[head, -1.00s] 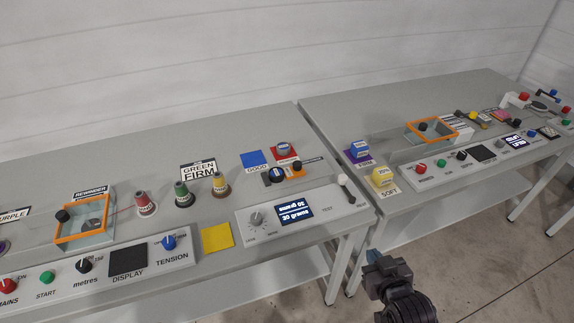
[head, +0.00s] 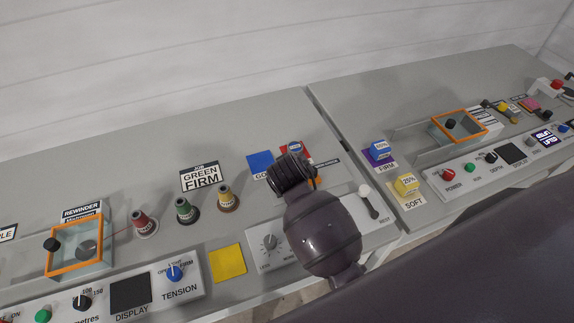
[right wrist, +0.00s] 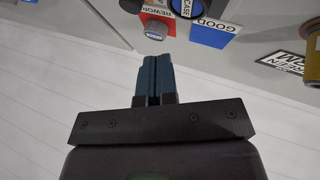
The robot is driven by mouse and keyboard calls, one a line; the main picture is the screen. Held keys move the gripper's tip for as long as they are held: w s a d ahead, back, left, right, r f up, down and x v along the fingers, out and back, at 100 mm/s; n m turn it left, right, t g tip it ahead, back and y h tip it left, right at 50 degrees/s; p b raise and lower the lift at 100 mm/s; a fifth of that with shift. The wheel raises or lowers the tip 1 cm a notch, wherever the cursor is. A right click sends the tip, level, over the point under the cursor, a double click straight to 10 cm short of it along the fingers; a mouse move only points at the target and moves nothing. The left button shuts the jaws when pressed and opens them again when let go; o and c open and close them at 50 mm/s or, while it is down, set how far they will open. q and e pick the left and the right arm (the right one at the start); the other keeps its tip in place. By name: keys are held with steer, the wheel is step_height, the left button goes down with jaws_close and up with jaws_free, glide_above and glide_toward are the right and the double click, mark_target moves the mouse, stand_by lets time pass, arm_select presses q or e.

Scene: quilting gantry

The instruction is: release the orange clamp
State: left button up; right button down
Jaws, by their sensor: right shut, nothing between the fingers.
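The orange clamp (head: 317,182) is mostly hidden behind my right arm in the head view. I cannot tell the clamp's state. In the right wrist view my right gripper (right wrist: 157,78) is shut and empty, its blue fingers together. The fingertips point toward the grey-topped piece (right wrist: 156,31) by the red REWORK card and appear apart from it. The orange clamp does not show there. My left gripper is in neither view.
The blue GOOD card (head: 260,161) lies beside my right wrist. Red, green and yellow spools (head: 228,198) stand left of it. A yellow pad (head: 228,263) and a knob panel (head: 268,242) lie in front. A white-knobbed lever (head: 366,191) stands at the right.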

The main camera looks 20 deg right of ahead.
steer(key=shift+s+d+f+g+h, duration=0.15)
steer(key=shift+s+g, duration=0.15)
steer(key=shift+s, duration=0.15)
steer(key=shift+s+d+f+g+h, duration=0.15)
steer(key=shift+s+g, duration=0.15)
steer(key=shift+s, duration=0.15)
steer(key=shift+w+d+f, duration=0.1)
steer(key=x, duration=0.9)
steer(key=shift+w+d+f, duration=0.1)
steer(key=shift+w+f, duration=0.15)
steer(key=shift+w, duration=0.1)
